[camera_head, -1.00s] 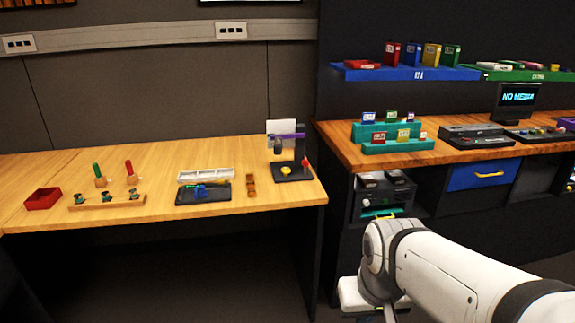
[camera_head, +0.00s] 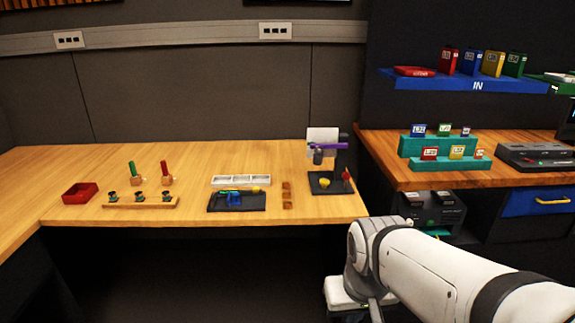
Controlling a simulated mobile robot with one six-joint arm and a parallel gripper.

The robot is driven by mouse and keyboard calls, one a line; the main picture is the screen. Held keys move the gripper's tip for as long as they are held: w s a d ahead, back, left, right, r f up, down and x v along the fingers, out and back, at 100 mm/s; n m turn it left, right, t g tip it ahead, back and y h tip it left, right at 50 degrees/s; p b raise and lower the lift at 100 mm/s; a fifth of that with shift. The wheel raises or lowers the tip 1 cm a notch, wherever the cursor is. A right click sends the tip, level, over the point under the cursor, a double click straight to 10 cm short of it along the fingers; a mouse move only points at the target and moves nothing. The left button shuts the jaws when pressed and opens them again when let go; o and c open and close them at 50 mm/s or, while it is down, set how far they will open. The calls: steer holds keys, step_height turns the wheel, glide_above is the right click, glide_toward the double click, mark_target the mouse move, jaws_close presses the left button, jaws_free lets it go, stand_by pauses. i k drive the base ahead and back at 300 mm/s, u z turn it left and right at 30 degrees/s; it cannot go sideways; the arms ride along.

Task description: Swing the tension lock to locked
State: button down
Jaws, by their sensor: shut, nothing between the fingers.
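I cannot make out a tension lock or a trackball panel in this view. A grey console (camera_head: 535,156) on the right desk is cut by the picture's right edge, and its controls are too small to tell. My white arm crosses the lower right of the picture, in front of the right desk. Its fingertips do not show; they are hidden or below the frame.
The wooden bench (camera_head: 80,225) holds a red tray (camera_head: 80,194), a black board (camera_head: 235,208), a white divided tray (camera_head: 241,181) and a dark stand (camera_head: 340,165). The right desk (camera_head: 385,150) carries teal racks (camera_head: 448,165). A blue shelf (camera_head: 440,82) hangs above it.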

mark_target(346, 176)
steer(key=u, duration=0.55)
steer(key=i, duration=1.15)
steer(key=z, duration=0.2)
